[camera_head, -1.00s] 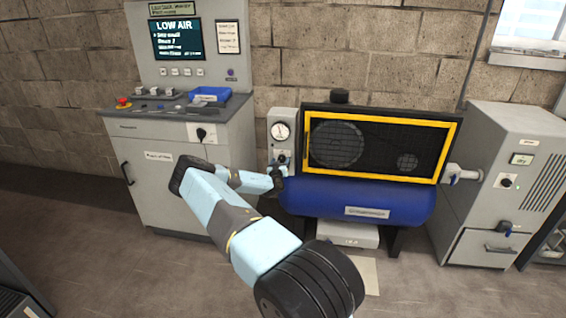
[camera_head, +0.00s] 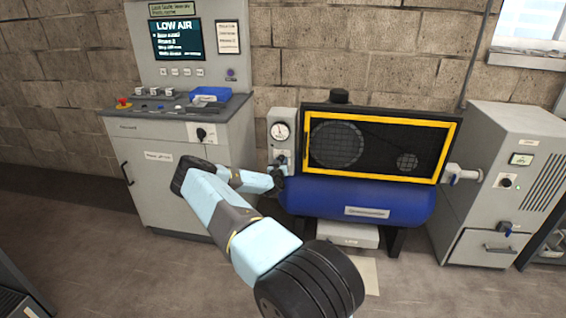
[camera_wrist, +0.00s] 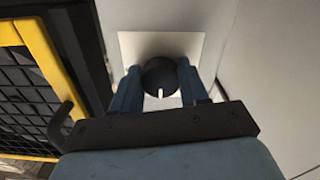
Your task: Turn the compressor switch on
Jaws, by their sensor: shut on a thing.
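The compressor (camera_head: 362,203) is a blue tank with a dark, yellow-framed mesh guard above it. A grey control box with a round gauge (camera_head: 281,131) stands at its left end. In the wrist view the compressor switch (camera_wrist: 160,76) is a round black knob with a white mark, on a pale plate (camera_wrist: 126,48). The white mark points toward the bottom of that view. My gripper (camera_wrist: 161,88) is shut on the knob, a blue finger on each side. In the head view my gripper (camera_head: 280,168) is at the box below the gauge and largely hides the switch.
A control console (camera_head: 180,150) with a LOW AIR screen (camera_head: 178,40) stands to the left. A grey cabinet (camera_head: 495,180) stands to the right. The yellow guard frame (camera_wrist: 42,52) and a dark hook-shaped handle (camera_wrist: 60,120) are close left of my gripper in the wrist view.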

